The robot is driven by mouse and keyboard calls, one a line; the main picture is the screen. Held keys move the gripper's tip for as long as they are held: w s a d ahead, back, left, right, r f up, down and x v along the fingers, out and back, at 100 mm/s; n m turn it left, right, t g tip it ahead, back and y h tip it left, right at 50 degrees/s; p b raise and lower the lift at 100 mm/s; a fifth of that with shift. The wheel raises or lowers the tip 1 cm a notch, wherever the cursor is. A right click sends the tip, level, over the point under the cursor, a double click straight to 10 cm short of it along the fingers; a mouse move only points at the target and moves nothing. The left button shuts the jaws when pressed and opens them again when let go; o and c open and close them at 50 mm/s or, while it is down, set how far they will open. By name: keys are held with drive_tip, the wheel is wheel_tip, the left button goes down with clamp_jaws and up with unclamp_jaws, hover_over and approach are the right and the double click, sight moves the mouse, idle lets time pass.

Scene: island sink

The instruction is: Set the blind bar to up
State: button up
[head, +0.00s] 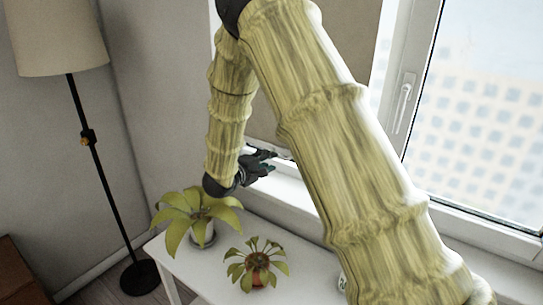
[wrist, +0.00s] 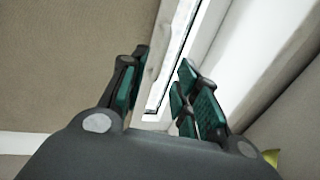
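The beige window blind (head: 349,40) hangs partly lowered behind my arm, and it fills the left of the wrist view (wrist: 65,60). Its pale bottom bar (wrist: 152,68) runs along the blind's edge between my fingers in the wrist view. In the head view a short piece of the bar (head: 284,153) shows beside my fingers; my arm hides most of the rest. My gripper (head: 265,162) is at the bar, above the white sill. In the wrist view my gripper (wrist: 160,88) is open, one finger close to the bar and a gap on the other side. Contact is unclear.
A white table (head: 300,268) below my gripper holds a larger potted plant (head: 197,215) and a smaller one (head: 258,266). A floor lamp (head: 62,40) stands at the left. The window frame with its handle (head: 403,102) is right of my arm.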

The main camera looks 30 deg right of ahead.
drive_tip(key=x, duration=0.2)
drive_tip(key=p+x, duration=0.1)
drive_tip(key=x, duration=0.4)
drive_tip(key=shift+w+a+f+p, duration=0.2)
drive_tip(key=shift+w+f+p, duration=0.05)
drive_tip(key=shift+p, duration=0.1)
drive_tip(key=shift+w+d+f, duration=0.15)
drive_tip(key=shift+w+d, duration=0.05)
drive_tip(key=shift+d, duration=0.05)
drive_tip(key=shift+s+d, duration=0.15)
drive_tip(key=shift+s+r, duration=0.55)
drive_tip(key=shift+s, duration=0.05)
drive_tip(key=shift+w+f, duration=0.45)
clamp_jaws()
drive_tip(key=shift+s+r, duration=0.1)
